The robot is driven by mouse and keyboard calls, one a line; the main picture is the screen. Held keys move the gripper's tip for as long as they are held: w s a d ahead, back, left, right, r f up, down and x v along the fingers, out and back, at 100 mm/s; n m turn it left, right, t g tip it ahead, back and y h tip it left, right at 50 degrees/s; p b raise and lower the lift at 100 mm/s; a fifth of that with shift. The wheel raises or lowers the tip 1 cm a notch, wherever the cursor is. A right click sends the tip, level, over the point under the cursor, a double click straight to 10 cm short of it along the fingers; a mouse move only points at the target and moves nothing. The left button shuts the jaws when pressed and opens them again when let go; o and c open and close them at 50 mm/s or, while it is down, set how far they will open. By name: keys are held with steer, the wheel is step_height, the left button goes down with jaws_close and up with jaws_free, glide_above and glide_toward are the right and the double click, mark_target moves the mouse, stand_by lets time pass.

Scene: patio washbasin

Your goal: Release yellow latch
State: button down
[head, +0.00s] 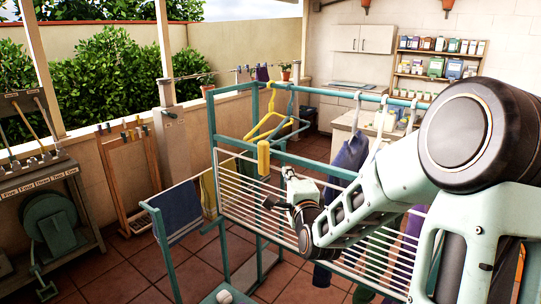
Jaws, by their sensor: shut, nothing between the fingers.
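The yellow latch (263,158) is a small upright block on the upper front of the teal drying rack (213,135), just above the white slatted wing (235,205). My gripper (279,190) is shut and empty. It is just below and to the right of the latch in the picture, in front of the slats. I see a gap between gripper and latch, but cannot judge the depth between them. My wrist and arm hide part of the slatted wing and the rack's right side.
A yellow hanger (268,125) hangs behind the latch. A blue cloth (178,212) hangs on the left wing, and dark clothes (349,155) hang at right. A wooden frame (128,175) and a tool bench (40,175) stand left. Tiled floor is open between bench and rack.

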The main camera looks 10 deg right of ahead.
steer(key=p, duration=0.2)
glide_toward(268, 151)
steer(key=w+d, duration=0.3)
steer(key=shift+w+a+p, duration=0.75)
steer(key=shift+w+a, duration=0.6)
steer(key=shift+w, duration=0.25)
steer(key=shift+d+r, duration=0.1)
steer(key=shift+a, duration=0.2)
